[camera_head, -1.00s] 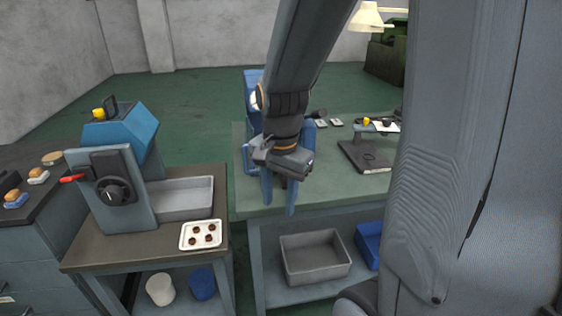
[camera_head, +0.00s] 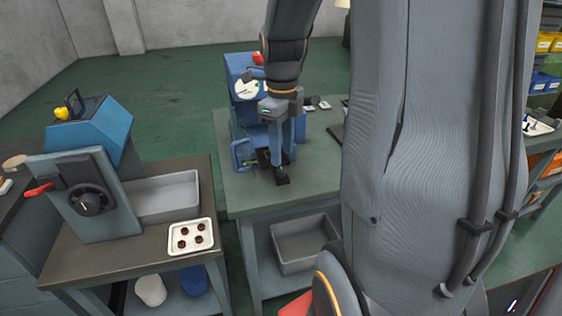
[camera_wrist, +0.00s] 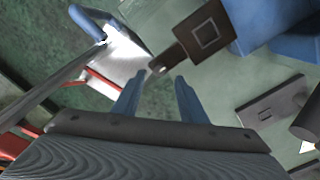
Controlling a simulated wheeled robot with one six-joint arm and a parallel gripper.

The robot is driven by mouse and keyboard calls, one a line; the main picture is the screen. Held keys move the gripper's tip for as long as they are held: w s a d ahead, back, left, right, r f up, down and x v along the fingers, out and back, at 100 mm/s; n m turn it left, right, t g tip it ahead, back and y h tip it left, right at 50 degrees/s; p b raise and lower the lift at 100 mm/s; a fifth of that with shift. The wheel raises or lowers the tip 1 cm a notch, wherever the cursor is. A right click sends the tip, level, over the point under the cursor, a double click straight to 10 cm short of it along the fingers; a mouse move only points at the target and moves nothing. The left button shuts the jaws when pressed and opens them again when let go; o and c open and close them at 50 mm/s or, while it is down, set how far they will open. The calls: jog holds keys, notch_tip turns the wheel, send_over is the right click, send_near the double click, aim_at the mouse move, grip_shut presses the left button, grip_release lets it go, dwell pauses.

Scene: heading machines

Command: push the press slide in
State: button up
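The blue press (camera_head: 243,72) with a round white dial stands on the green-topped table. Its dark slide (camera_wrist: 203,33) shows in the wrist view as a plate with a square recess and a narrow handle (camera_wrist: 160,65), sticking out from the blue body.
A blue-topped machine (camera_head: 88,130) with a black handwheel stands on the left bench, beside a grey tray (camera_head: 165,196) and a white tray of brown pieces (camera_head: 192,237). A grey bin (camera_head: 300,243) sits under the table. My arm hides much of the right side.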

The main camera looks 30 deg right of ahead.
aim_at(282, 169)
jog(key=shift+f+p, duration=0.4)
jog(key=shift+f, duration=2.1)
jog(key=shift+w, duration=0.1)
grip_shut()
